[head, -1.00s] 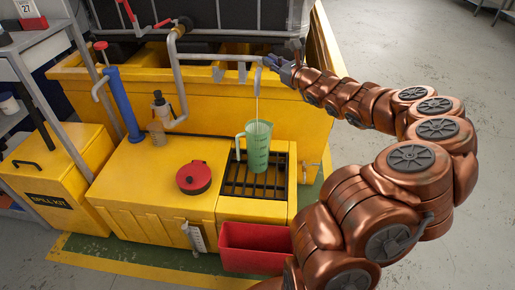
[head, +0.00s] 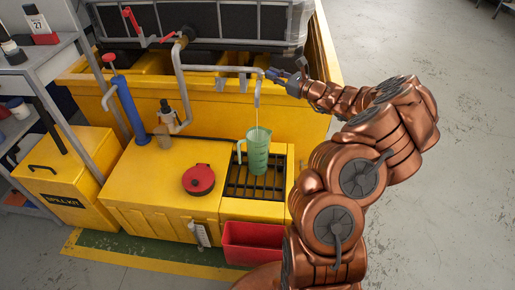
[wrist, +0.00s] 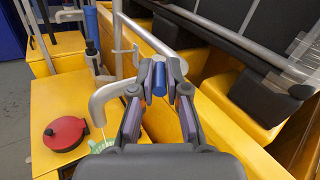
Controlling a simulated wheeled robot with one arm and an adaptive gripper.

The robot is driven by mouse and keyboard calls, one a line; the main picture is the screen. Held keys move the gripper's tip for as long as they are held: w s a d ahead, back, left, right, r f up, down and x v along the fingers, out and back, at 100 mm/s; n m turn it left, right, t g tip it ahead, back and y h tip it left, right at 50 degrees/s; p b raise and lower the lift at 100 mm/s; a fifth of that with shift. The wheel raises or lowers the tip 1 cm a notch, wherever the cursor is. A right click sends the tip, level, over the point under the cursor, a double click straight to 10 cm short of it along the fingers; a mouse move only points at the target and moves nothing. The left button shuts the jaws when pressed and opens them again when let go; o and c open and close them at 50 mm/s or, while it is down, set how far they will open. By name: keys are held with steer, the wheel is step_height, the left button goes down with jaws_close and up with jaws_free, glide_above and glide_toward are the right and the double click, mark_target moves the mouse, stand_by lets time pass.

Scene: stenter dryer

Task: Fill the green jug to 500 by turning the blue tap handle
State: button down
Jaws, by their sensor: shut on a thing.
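The green jug (head: 257,152) stands upright on the black grate under the spout (head: 257,98), its handle to the left. A thin pale stream falls from the spout into the jug; I cannot read the level or the marks. The blue tap handle (wrist: 160,78) is between the fingertips of my gripper (wrist: 160,80) in the wrist view, and the fingers are shut on it. In the head view my gripper (head: 284,78) is at the right end of the pipe, just right of the spout. The jug's top shows partly in the wrist view (wrist: 102,146), mostly hidden below the spout.
A red lid (head: 198,179) lies on the yellow cabinet left of the grate. A red bin (head: 252,243) hangs in front. A blue cylinder (head: 129,107) and the grey pipe (head: 215,69) stand at the back left. Yellow tank walls lie behind. Open floor is on the right.

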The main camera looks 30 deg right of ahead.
steer(key=shift+d+r+n+y+p, duration=0.1)
steer(key=shift+d+n+y+p, duration=0.2)
steer(key=shift+y+p, duration=0.3)
steer(key=shift+d+n+g+y+p, duration=0.15)
steer(key=shift+n+g+y+p, duration=0.3)
steer(key=shift+p, duration=0.5)
steer(key=shift+w+d, duration=0.1)
steer(key=n+g+y+p, duration=0.1)
steer(key=d+n+g+y+p, duration=0.1)
steer(key=y, duration=0.1)
steer(key=w+n+g+y+p, duration=0.1)
steer(key=n+y, duration=0.1)
steer(key=shift+d+p, duration=0.35)
steer(key=shift+d, duration=0.05)
steer(key=shift+w+a+g, duration=0.1)
steer(key=shift+g, duration=0.35)
steer(key=shift+y, duration=0.25)
